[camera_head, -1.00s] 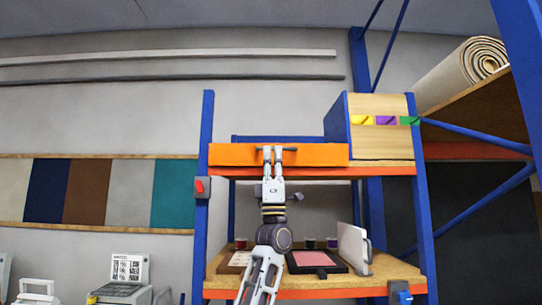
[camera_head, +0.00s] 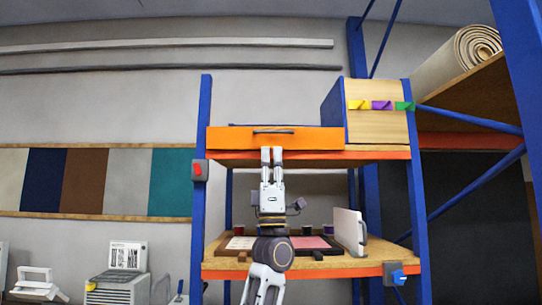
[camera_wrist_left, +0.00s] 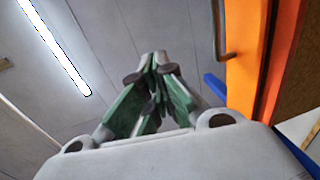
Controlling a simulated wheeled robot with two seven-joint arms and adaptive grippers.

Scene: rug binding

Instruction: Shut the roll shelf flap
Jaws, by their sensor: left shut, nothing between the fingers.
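The roll shelf flap is an orange panel (camera_head: 225,138) along the front of the upper shelf, its face towards me, with a dark bar handle (camera_head: 273,130) near its top edge. My left gripper (camera_head: 271,149) is in front of the panel's lower edge, fingertips pointing up, just below the handle and apart from it. Its fingers are shut and empty. In the left wrist view, the closed fingertips (camera_wrist_left: 153,62) point upward, with the orange panel (camera_wrist_left: 243,75) and its handle (camera_wrist_left: 220,30) to their right. How closely the flap fits its frame is hard to tell. My right gripper is out of view.
A wooden box with coloured tabs (camera_head: 377,128) stands on the upper shelf, right of the flap. Blue posts (camera_head: 201,120) flank the shelf. The lower shelf holds a pink pad (camera_head: 308,243) and an upright white panel (camera_head: 348,230). A rolled rug (camera_head: 450,65) lies at upper right.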

